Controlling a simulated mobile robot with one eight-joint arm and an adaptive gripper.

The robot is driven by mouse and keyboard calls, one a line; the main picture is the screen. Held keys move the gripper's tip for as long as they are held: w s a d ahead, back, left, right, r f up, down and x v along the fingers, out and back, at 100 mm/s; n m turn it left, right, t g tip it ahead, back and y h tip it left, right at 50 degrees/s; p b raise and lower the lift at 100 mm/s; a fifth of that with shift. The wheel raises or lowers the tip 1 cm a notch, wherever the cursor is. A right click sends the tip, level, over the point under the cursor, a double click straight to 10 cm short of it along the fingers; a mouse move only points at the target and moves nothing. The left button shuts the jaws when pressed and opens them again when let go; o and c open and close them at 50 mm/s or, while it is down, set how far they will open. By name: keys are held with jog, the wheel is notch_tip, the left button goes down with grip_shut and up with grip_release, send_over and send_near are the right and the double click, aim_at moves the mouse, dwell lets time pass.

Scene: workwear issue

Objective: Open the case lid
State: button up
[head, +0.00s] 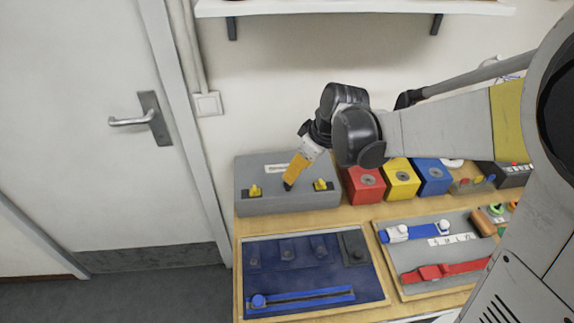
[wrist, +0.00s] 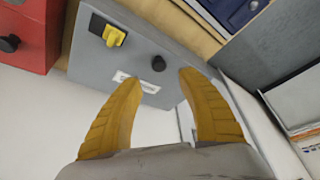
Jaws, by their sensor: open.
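The grey case (head: 300,205) stands at the back left of the bench, and its lid looks shut. Two yellow latches, a left one (head: 255,191) and a right one (head: 320,185), sit on it. In the wrist view the case (wrist: 95,65) shows one yellow latch (wrist: 114,36), a black knob (wrist: 159,63) and a white label (wrist: 135,84). My gripper (head: 289,185) is over the middle of the case, with its yellow fingers pointing down. In the wrist view my gripper (wrist: 161,76) is open and empty, with the knob between and just beyond the fingertips. Contact cannot be told.
Red (head: 363,185), yellow (head: 401,180) and blue (head: 431,176) boxes stand right of the case. A blue board (head: 310,255) and a grey tray (head: 410,260) lie in front. A wall shelf (head: 350,7) hangs above. A door (head: 90,120) is at left.

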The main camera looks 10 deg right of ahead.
jog(key=b+x, duration=0.2)
jog(key=x, duration=0.6)
jog(key=shift+f, duration=0.1)
grip_shut()
